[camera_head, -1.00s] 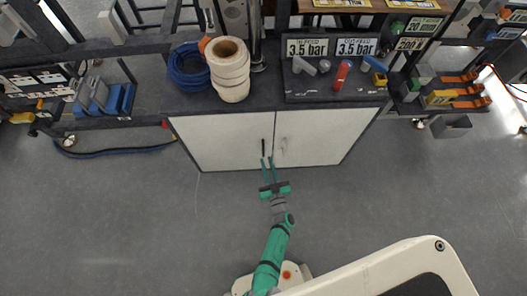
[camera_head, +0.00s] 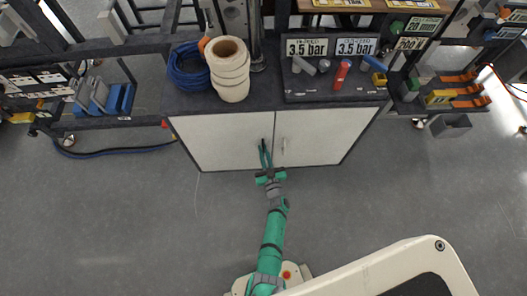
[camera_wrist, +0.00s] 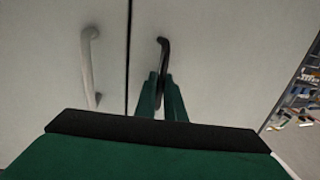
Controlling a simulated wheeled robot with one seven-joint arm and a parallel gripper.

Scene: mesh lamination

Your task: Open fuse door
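A low cabinet with two white doors stands ahead of me under a dark worktop. The left door (camera_head: 222,142) has a black handle (camera_head: 262,145). The right door (camera_head: 318,136) has a light handle (camera_head: 284,145). Both doors look shut. My gripper (camera_head: 265,155) is at the black handle, with its green fingers close together. In the wrist view, the fingers of my gripper (camera_wrist: 162,80) lie on either side of the black handle (camera_wrist: 163,50) and appear shut on it. The light handle (camera_wrist: 89,65) is to the left there. The fingers partly hide the black handle.
The worktop (camera_head: 262,107) holds blue cable (camera_head: 188,70), a stack of cream rolls (camera_head: 230,80) and a panel with 3.5 bar signs (camera_head: 331,47). A grey bin (camera_head: 452,125) is at the right. The floor (camera_head: 120,220) before the cabinet is clear.

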